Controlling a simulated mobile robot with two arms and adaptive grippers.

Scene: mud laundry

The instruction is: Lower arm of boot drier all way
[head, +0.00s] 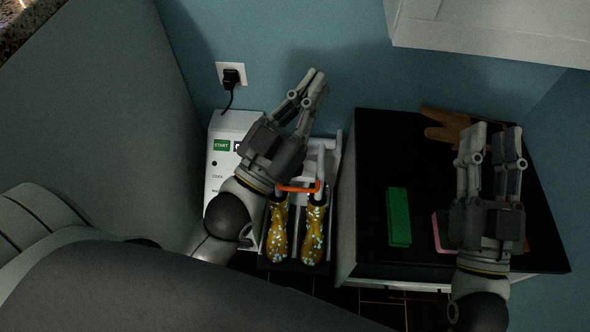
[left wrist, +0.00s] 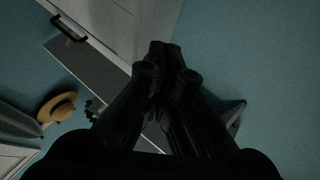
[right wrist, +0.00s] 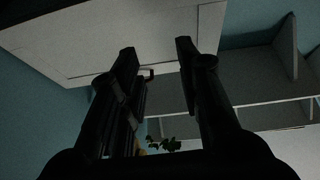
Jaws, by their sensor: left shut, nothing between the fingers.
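The boot drier (head: 218,185) is a white unit with a green START label, standing low against the wall in the head view. A pair of yellow patterned boots (head: 279,230) is at its front. An orange bar (head: 312,188), seemingly part of the drier's arm, crosses above the boots. My left gripper (head: 314,76) is shut and empty, over the back of the drier and pointing towards the wall. It hides part of the drier, so I cannot tell the arm's exact height. My right gripper (head: 490,135) is open and empty above the black top at the right.
The black-topped cabinet (head: 365,150) stands right of the drier, with a green block (head: 398,216), a pink item (head: 440,232) and a brown item (head: 440,132) on it. A plugged outlet (head: 231,74) is on the wall. A white cabinet (head: 490,25) hangs above.

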